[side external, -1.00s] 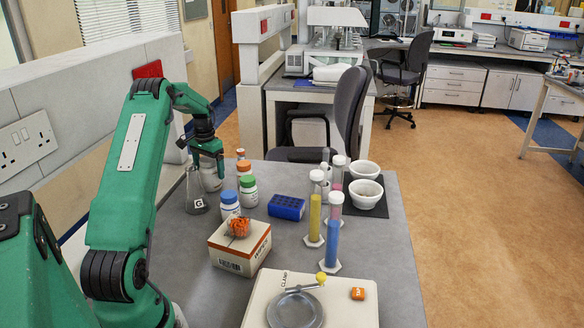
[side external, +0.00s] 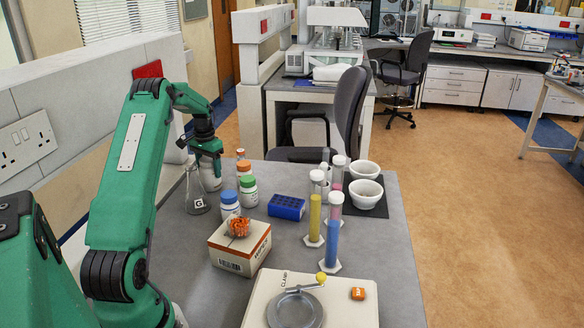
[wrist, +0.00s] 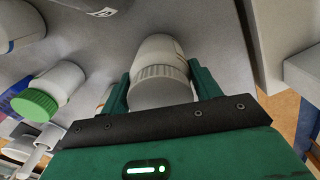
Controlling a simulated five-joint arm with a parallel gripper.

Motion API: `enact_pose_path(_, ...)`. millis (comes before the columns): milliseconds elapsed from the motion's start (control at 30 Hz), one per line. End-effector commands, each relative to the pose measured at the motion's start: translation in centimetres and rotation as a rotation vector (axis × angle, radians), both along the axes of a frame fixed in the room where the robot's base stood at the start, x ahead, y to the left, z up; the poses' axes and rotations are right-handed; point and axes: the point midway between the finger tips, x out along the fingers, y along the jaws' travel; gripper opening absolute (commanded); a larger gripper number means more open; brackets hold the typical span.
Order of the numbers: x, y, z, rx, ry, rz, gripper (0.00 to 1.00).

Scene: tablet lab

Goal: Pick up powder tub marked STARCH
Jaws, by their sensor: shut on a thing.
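A white tub with a pale ribbed lid sits between the two green fingers of my gripper (wrist: 162,88); the tub (wrist: 158,48) fills the middle of the wrist view. My gripper is shut on it, one finger against each side. In the side view my gripper (side external: 208,158) is at the far left of the bench, around the top of this tub (side external: 212,182), behind a glass flask. Its base is partly hidden by the flask. No STARCH marking is readable on it in either view.
The flask marked G (side external: 198,192) stands just in front. Blue-capped (side external: 229,204), green-capped (side external: 249,191) and orange-capped (side external: 244,173) tubs stand to the right. A low partition borders the left.

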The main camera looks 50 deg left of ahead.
Motion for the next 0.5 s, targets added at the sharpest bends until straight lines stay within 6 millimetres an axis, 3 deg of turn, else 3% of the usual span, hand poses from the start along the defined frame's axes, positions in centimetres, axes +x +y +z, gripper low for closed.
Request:
enact_pose_path(267, 0.1, 0.1, 1.8, 0.004, -0.003, 0.000, 0.30)
enact_pose_path(500, 0.1, 0.1, 5.2, 0.005, -0.003, 0.000, 0.30)
